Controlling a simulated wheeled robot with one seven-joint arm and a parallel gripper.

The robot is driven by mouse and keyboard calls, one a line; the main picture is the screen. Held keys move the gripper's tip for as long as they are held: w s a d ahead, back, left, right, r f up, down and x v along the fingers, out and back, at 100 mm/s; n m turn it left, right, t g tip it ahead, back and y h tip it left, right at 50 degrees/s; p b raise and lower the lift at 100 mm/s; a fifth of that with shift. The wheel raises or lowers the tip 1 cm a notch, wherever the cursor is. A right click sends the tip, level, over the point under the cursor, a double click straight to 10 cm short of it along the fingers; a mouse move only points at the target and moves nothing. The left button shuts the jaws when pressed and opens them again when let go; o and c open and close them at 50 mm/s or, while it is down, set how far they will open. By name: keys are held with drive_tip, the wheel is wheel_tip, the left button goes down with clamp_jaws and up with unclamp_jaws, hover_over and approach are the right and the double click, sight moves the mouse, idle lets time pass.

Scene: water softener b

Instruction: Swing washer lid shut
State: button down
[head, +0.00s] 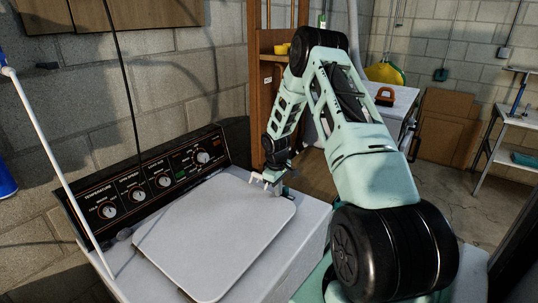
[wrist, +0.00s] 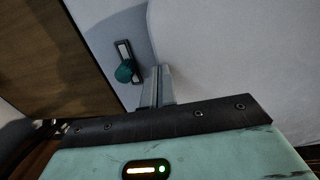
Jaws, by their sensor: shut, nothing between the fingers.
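The washer (head: 300,245) is white, with a black control panel (head: 145,180) along its back at the wall. Its white lid (head: 215,235) lies flat, or nearly flat, over the top; I cannot tell whether a small gap is left under it. My gripper (head: 262,182) is at the lid's far right corner, close to the edge; contact is unclear. In the wrist view my gripper's fingers (wrist: 157,88) are together and empty, beside a pale surface. My arm hides part of the washer's right side.
A green knob on a slotted plate (wrist: 125,72) is left of the fingers in the wrist view. A wooden cabinet (head: 274,80) stands behind my gripper. A white appliance (head: 400,98) is farther back. A thin white pole (head: 50,160) rises at the left.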

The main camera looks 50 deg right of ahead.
sight(279, 198)
wheel_tip(279, 198, down, 3)
drive_tip(key=shift+d+b, duration=0.15)
drive_tip(key=shift+b, duration=0.4)
drive_tip(key=shift+s+f, duration=0.25)
drive_tip(key=shift+f, duration=0.2)
drive_tip(key=shift+f+b, duration=0.1)
drive_tip(key=shift+b, duration=0.2)
drive_tip(key=shift+w+r+p, duration=0.1)
drive_tip(key=shift+r+p, duration=0.2)
drive_tip(key=shift+r, duration=0.1)
drive_tip(key=r+p, duration=0.1)
drive_tip(key=r, duration=0.1)
drive_tip(key=r+p, duration=0.1)
drive_tip(key=r, duration=0.1)
drive_tip(key=shift+w+r+p, duration=0.2)
drive_tip(key=shift+r+p, duration=0.2)
wheel_tip(279, 198, up, 10)
drive_tip(key=b, duration=0.4)
